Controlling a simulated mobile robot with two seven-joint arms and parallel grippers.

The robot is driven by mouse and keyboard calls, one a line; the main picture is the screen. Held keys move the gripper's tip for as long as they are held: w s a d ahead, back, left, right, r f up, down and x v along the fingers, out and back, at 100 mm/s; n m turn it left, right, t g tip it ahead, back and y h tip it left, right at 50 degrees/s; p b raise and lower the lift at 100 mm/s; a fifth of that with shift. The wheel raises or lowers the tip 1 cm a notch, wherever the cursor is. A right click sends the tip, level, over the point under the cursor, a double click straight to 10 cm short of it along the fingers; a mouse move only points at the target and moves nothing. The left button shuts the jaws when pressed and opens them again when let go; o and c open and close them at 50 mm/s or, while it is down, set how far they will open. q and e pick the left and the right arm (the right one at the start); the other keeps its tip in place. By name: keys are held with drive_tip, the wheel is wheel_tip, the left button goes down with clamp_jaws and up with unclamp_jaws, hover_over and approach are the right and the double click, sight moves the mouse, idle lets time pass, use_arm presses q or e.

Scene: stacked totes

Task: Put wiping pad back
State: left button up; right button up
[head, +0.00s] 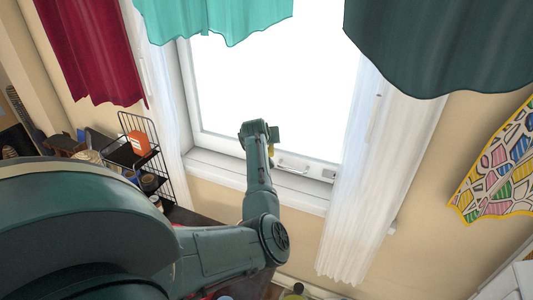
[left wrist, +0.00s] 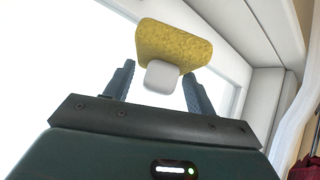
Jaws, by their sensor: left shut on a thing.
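The wiping pad (left wrist: 174,44) is a yellow sponge-like block with a white handle, seen in the left wrist view beyond my fingers. My left gripper (left wrist: 158,76) is shut on its white handle, one dark finger on each side. In the head view, my left gripper (head: 274,133) is in front of the bright window, above the sill. A small yellow patch shows beside it there, mostly hidden by my arm. My right gripper is in neither view.
The window sill (head: 222,170) runs under the window (head: 270,85). White curtains (head: 365,180) hang on both sides. A multicoloured cloth (head: 500,165) hangs at right.

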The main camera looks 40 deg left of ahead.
use_arm(q)
drive_tip(key=shift+f, duration=0.3)
wheel_tip(320, 180, down, 3)
drive_tip(key=b, duration=0.3)
drive_tip(key=shift+f, duration=0.1)
drive_tip(key=shift+w+f+b, duration=0.1)
drive_tip(key=shift+f+b, duration=0.25)
drive_tip(key=shift+b, duration=0.4)
drive_tip(key=shift+w, duration=0.15)
drive_tip(key=shift+r, duration=0.1)
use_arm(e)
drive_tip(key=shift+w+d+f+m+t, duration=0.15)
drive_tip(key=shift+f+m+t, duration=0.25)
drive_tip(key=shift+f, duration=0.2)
use_arm(q)
drive_tip(key=shift+f, duration=0.25)
drive_tip(key=o, duration=1.3)
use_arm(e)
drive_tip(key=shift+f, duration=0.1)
